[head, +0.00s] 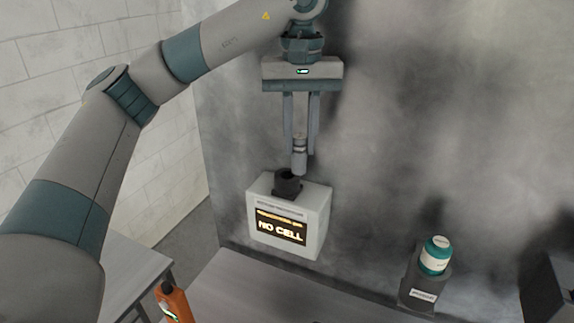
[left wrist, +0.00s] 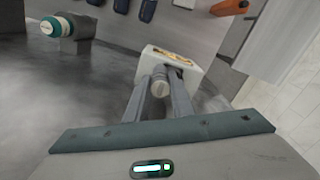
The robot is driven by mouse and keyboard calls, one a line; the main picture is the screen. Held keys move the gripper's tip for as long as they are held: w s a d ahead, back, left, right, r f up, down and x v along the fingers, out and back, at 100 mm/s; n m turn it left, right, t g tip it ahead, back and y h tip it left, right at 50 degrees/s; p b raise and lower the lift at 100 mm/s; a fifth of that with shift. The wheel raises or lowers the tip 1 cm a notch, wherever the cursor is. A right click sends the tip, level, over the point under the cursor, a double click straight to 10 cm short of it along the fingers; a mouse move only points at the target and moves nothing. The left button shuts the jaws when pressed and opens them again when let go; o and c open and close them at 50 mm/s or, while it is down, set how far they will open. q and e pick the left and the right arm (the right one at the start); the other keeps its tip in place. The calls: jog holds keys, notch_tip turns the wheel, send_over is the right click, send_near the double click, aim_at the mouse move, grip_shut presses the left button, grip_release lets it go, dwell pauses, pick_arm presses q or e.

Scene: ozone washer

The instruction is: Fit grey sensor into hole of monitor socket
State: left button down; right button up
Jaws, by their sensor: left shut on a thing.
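The grey sensor (head: 299,158) is a small upright cylinder held between the fingers of my left gripper (head: 300,140), which points straight down. The monitor (head: 318,225) is a white box on the wall with a lit screen (head: 281,226) reading "NO CELL". Its dark round socket (head: 287,184) stands on top. In the head view the sensor's lower end is just above and slightly right of the socket; a small gap shows. The left wrist view shows the sensor (left wrist: 160,84) between the fingers with the monitor (left wrist: 194,75) beyond; the hole is hidden there. My right gripper is not in view.
A white and teal canister (head: 436,255) sits in a dark grey holder (head: 418,284) to the right. A grey bench (head: 235,290) lies below the monitor, with an orange tool (head: 174,302) at its left. The space around the socket is clear.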

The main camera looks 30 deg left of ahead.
pick_arm(q)
jog(key=w+a+f, duration=0.2)
jog(key=a+f, duration=0.1)
jog(key=a, duration=0.1)
jog(key=shift+w+b, duration=0.35)
jog(key=shift+w, duration=0.05)
jog(key=shift+f+b, duration=1.15)
jog(key=shift+f, duration=0.85)
jog(key=shift+f, duration=0.1)
jog(key=c, duration=1.5)
grip_release()
jog(key=shift+c, duration=0.2)
